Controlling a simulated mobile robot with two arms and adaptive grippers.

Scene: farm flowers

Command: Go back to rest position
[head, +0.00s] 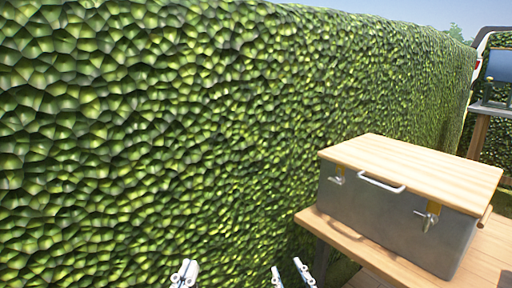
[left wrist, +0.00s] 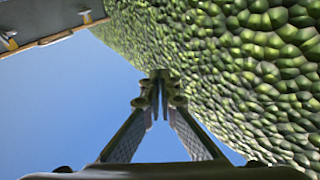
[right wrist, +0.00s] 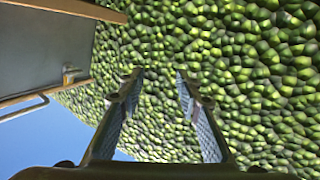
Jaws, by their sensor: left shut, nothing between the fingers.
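My left gripper (head: 184,273) is at the bottom of the head view, in front of the hedge. In the left wrist view its fingers (left wrist: 160,92) meet at the tips, with nothing between them. My right gripper (head: 291,274) is just to the right of it in the head view, with its two fingertips apart. In the right wrist view its fingers (right wrist: 160,85) are spread and empty, with hedge visible between them. Both grippers are left of the metal chest and apart from it. Most of both arms is out of the head view.
A tall green hedge (head: 150,120) fills the left and middle. A grey metal chest (head: 385,215) with a closed wooden lid (head: 420,172) and latches stands on a wooden table (head: 345,240) at the right. Another table (head: 480,125) stands far right at the back.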

